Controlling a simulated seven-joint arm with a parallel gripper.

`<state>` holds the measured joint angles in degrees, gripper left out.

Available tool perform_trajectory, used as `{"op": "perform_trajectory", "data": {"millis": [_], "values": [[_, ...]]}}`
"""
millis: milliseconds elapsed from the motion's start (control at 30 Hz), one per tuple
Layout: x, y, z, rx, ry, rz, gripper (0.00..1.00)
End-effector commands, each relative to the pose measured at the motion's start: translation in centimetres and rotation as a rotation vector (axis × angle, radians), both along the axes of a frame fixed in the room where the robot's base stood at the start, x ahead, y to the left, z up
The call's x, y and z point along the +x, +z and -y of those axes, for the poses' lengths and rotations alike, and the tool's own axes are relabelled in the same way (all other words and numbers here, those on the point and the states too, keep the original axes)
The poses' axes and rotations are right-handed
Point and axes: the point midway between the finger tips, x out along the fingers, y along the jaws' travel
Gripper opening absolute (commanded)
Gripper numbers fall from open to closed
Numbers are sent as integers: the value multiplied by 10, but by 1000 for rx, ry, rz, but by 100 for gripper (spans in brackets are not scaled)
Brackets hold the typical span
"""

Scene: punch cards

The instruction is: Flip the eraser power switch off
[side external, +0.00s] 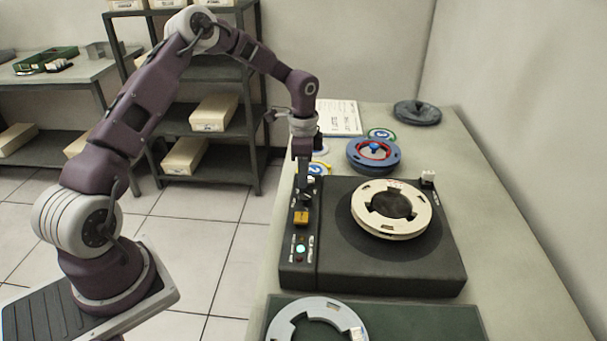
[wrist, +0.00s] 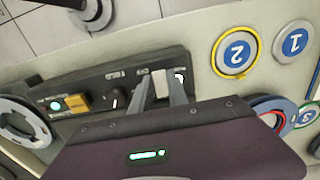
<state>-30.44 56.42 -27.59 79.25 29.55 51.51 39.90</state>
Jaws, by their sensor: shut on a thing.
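The eraser (side external: 340,270) is a dark box on the table with a control strip along its left side. A white reel (side external: 420,222) sits on its round platter. My gripper (wrist: 162,95) points down at the far end of the strip, shut on a pale switch lever (wrist: 159,80). In the side view my gripper (side external: 303,183) hides that lever. The switch's exact position is unclear.
A black knob (wrist: 116,98) sits beside my fingers. A blue reel (side external: 360,163), a dark reel (side external: 417,113) and a paper sheet (side external: 339,118) lie beyond the eraser. A grey reel (side external: 290,318) lies on a green mat (side external: 420,318) in front. The table's right side is clear.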

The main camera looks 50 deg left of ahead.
Motion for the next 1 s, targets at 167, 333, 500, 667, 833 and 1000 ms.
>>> {"op": "perform_trajectory", "data": {"millis": [167,333,500,667,833,1000], "values": [[3,0,3,52,-4,-49,0],[7,0,7,199,-4,-192,0],[9,0,8,286,0,-283,0],[9,1,8,311,0,-307,0],[8,1,8,310,0,-308,0],[8,1,8,308,0,-308,40]]}}
